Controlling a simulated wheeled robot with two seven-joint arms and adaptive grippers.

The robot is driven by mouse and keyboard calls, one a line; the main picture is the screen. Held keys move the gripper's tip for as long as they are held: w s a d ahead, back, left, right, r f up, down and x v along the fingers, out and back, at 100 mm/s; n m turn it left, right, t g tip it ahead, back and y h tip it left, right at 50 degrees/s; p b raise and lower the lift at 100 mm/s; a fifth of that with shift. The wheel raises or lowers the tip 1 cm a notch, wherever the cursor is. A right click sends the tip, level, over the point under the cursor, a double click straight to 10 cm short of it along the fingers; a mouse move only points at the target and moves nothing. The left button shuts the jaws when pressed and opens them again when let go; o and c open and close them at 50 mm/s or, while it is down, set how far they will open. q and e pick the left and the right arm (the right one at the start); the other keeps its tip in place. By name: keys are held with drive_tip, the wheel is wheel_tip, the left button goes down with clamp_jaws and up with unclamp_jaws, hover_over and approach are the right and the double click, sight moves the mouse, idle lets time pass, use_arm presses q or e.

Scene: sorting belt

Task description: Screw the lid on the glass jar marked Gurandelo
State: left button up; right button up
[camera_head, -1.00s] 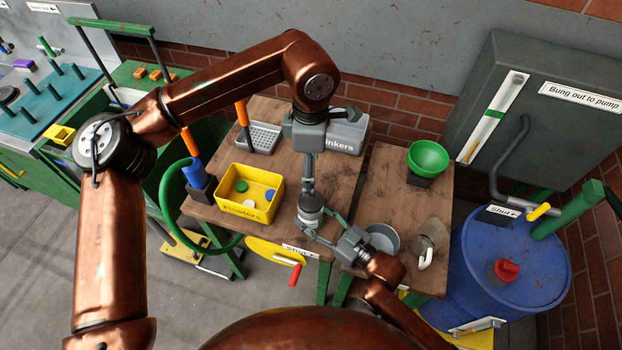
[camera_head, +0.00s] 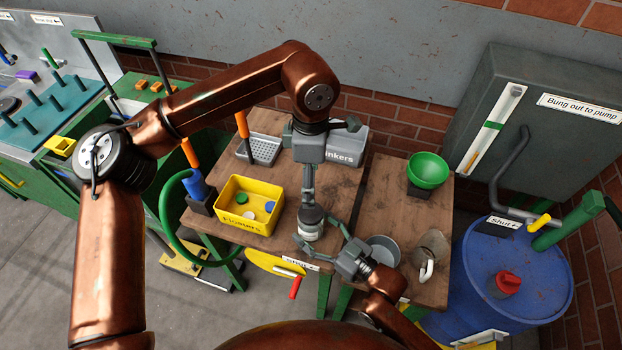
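A small jar (camera_head: 311,233) with a pale body stands at the front edge of the wooden table. Its label is too small to read. A dark grey lid (camera_head: 312,214) sits on top of it. My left gripper (camera_head: 309,203) points straight down from above, and its fingers look closed on the lid; they overlap in this view. My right gripper (camera_head: 316,231) comes in from the lower right. Its fingers are spread, one in front of the jar and one to its right, with a visible gap on the right side.
A yellow bin (camera_head: 231,223) marked Floaters with several discs stands left of the jar. A grey bin (camera_head: 352,138) is behind. On the right table are a green bowl (camera_head: 428,166), a grey bowl (camera_head: 391,242) and a white-handled object (camera_head: 427,269). The middle of that table is clear.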

drive_tip(key=v, duration=1.2)
